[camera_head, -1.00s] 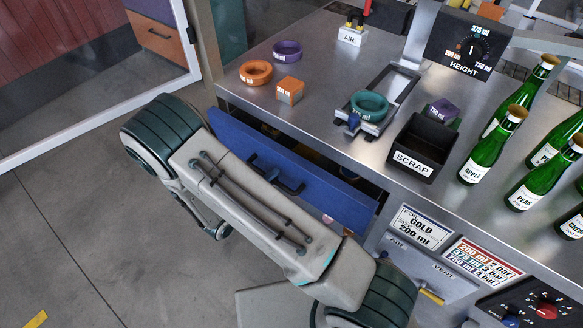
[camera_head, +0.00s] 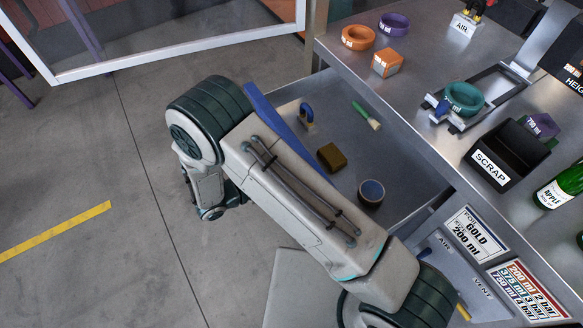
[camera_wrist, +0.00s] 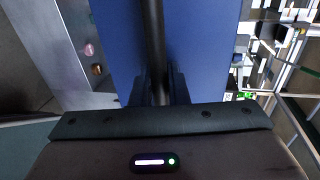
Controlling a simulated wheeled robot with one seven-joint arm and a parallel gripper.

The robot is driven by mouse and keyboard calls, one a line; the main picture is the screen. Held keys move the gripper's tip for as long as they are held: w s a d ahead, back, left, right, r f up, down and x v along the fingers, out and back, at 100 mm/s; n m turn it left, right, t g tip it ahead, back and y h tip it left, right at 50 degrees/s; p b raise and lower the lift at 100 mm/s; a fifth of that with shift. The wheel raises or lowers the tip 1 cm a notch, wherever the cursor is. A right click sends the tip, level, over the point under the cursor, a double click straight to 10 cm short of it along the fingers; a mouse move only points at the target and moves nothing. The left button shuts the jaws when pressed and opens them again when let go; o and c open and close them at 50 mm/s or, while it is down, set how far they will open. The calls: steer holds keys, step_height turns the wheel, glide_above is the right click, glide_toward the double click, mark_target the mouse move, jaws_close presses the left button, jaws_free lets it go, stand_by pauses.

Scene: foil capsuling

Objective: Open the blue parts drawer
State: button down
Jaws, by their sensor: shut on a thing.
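The blue drawer front (camera_head: 270,112) stands well out from the bench, and the drawer's grey metal inside (camera_head: 405,165) is exposed. In the wrist view the blue front (camera_wrist: 205,50) fills the middle, with its dark bar handle (camera_wrist: 153,40) running up the picture. My gripper (camera_wrist: 160,88) has its two fingers on either side of the handle, shut on it. In the head view my arm covers the handle, my gripper and much of the drawer front.
In the drawer lie a green-handled brush (camera_head: 366,115), a brown block (camera_head: 332,157), a round tin (camera_head: 371,192) and a blue-handled item (camera_head: 306,112). The bench above holds rings, an orange box (camera_head: 388,63) and a scrap bin (camera_head: 497,160).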

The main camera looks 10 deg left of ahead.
steer(key=shift+s+a, duration=0.1)
steer(key=shift+s, duration=0.05)
steer(key=c, duration=1.5)
jaws_free()
steer(key=shift+a, duration=0.1)
steer(key=b+v, duration=0.2)
steer(key=v, duration=1.1)
steer(key=shift+s+a+b, duration=0.15)
steer(key=shift+s+b, duration=0.15)
